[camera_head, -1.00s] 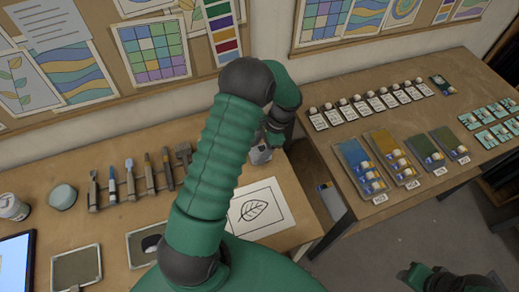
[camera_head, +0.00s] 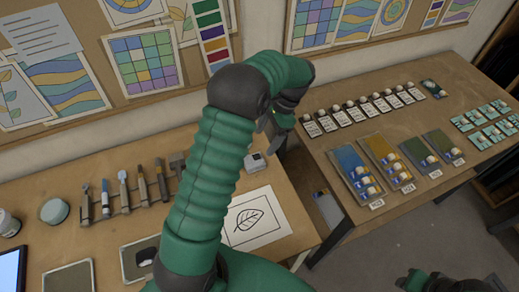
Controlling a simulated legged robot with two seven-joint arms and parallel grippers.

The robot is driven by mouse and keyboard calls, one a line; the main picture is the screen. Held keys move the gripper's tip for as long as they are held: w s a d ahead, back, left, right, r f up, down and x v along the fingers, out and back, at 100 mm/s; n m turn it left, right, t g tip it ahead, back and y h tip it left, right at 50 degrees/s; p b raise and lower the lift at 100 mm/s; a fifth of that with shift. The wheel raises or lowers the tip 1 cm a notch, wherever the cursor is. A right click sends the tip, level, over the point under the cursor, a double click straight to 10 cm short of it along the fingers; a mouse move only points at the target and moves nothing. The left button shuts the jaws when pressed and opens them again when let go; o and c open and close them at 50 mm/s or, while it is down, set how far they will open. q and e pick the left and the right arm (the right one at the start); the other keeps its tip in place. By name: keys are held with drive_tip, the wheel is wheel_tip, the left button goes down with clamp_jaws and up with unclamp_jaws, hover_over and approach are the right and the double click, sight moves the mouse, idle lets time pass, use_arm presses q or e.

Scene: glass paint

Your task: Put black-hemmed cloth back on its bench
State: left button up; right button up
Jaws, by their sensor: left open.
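My left gripper (camera_head: 277,137) is open and empty in the head view, above the gap between the two benches. A small grey-and-white object (camera_head: 255,162) stands on the left bench (camera_head: 190,202), below and left of the gripper and apart from it. I cannot clearly make out a black-hemmed cloth. A dark patch (camera_head: 147,256) lies on a grey-green framed panel at the front of the left bench, partly hidden by my left arm. Only a piece of my right arm shows at the bottom right; its gripper is out of frame.
A leaf drawing (camera_head: 252,220) and a row of brushes and tools (camera_head: 125,190) lie on the left bench. The right bench (camera_head: 400,128) holds coloured panels (camera_head: 356,172), labelled cards and small tiles. Floor shows below the right bench.

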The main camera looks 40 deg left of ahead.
use_arm(q)
drive_tip(key=s+d+n+t+h, duration=0.2)
drive_tip(key=s+d+n+t, duration=0.3)
drive_tip(key=s+d, duration=0.7)
drive_tip(key=d+t, duration=0.1)
drive_tip(key=d, duration=0.1)
drive_tip(key=shift+d+f+n+t, duration=0.2)
drive_tip(key=shift+d+n+t, duration=0.1)
drive_tip(key=shift+d, duration=0.1)
drive_tip(key=shift+s+d, duration=0.15)
drive_tip(key=shift+s, duration=0.05)
drive_tip(key=shift+w+d, duration=0.1)
drive_tip(key=shift+w, duration=0.05)
